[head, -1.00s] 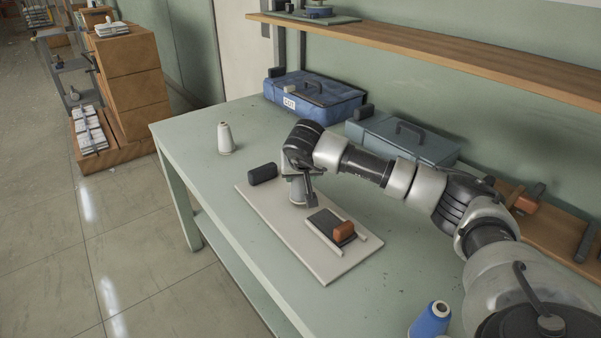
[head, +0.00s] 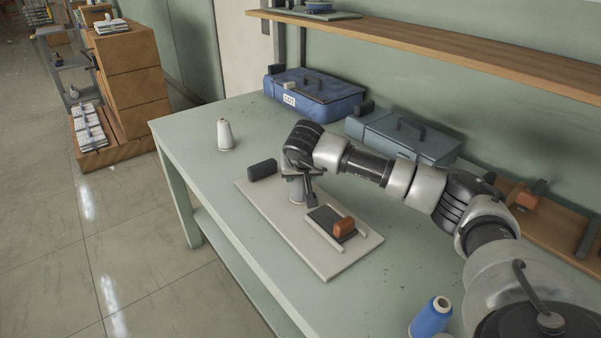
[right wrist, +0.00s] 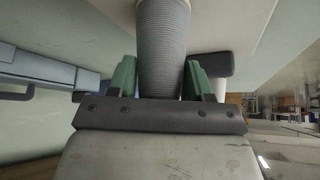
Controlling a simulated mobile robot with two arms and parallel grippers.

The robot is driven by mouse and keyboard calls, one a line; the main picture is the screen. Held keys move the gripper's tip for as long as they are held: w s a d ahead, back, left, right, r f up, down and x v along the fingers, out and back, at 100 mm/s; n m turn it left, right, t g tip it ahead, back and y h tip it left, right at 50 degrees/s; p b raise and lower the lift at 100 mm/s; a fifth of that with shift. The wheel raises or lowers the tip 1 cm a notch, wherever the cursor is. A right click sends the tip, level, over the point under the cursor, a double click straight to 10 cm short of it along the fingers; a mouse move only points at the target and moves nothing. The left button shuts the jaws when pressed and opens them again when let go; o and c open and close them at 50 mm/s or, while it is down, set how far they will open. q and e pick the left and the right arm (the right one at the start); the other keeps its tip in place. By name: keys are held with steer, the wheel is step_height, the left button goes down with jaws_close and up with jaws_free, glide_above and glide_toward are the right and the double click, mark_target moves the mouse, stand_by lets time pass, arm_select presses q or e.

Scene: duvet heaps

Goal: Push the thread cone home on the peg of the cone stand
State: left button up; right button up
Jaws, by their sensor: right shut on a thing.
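A grey ribbed thread cone (head: 296,190) stands on the pale board (head: 295,237), partly hidden by my right gripper (head: 299,178). In the right wrist view my right gripper (right wrist: 163,80) has its green fingers on both sides of the cone (right wrist: 163,50), shut on it. In that view the cone reaches up to the pale board (right wrist: 215,20) at the top of the picture. The peg is not visible, so I cannot tell how deep it sits in the cone. My left gripper is not in view.
Blue case (head: 320,92) and grey-blue case (head: 405,140) line the wall.

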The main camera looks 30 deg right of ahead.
steer(key=shift+f, duration=0.1)
steer(key=o, duration=1.1)
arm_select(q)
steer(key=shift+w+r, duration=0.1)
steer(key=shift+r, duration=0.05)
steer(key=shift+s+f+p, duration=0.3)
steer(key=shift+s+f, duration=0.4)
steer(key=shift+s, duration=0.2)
arm_select(e)
steer(key=v, duration=1.1)
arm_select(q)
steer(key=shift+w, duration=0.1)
arm_select(e)
steer(key=shift+f, duration=0.1)
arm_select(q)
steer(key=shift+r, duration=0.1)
